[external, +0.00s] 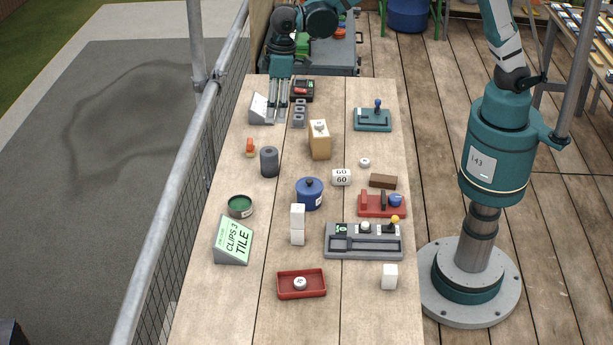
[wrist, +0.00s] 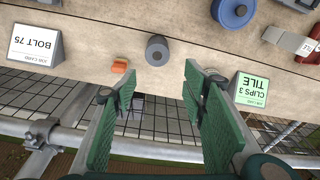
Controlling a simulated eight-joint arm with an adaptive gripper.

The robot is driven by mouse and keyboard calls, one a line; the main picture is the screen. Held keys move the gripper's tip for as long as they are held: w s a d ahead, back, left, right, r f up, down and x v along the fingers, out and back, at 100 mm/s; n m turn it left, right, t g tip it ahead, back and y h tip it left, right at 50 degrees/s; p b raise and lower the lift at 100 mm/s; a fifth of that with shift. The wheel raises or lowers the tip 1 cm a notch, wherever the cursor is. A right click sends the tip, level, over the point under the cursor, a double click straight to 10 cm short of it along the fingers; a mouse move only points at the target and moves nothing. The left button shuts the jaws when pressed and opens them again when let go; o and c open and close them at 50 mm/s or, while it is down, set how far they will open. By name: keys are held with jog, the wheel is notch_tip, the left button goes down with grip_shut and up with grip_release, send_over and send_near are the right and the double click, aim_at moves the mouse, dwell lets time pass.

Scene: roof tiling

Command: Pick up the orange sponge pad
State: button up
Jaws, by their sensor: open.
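The orange sponge pad (external: 250,147) is a small block near the left edge of the wooden table in the external view. It also shows in the wrist view (wrist: 120,66), on the table left of a dark grey cylinder. My gripper (external: 278,116) is at the far end of the table in the external view, pointing down, beyond the pad and slightly to its right. In the wrist view my gripper (wrist: 160,82) has its green fingers spread with nothing between them. The pad lies apart from the fingers, up and to the left of them there.
A dark grey cylinder (external: 269,162) stands right of the pad. A job card stand (external: 261,108) is near my gripper, and grey blocks (external: 299,114) are beside it. A metal railing (external: 190,140) runs along the table's left side.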

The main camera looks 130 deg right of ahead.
jog(key=m+g, duration=0.1)
jog(key=m, duration=0.1)
send_over(254, 142)
jog(key=shift+y, duration=0.3)
jog(key=f, duration=1.2)
jog(key=shift+w+a+f, duration=0.15)
jog(key=shift+w+f, duration=0.15)
jog(key=shift+w, duration=0.1)
jog(key=shift+f, duration=1.25)
jog(key=shift+s+f, duration=0.15)
jog(key=shift+f, duration=1.2)
jog(key=shift+s+f, duration=0.15)
jog(key=shift+f, duration=1.15)
jog(key=c, duration=1)
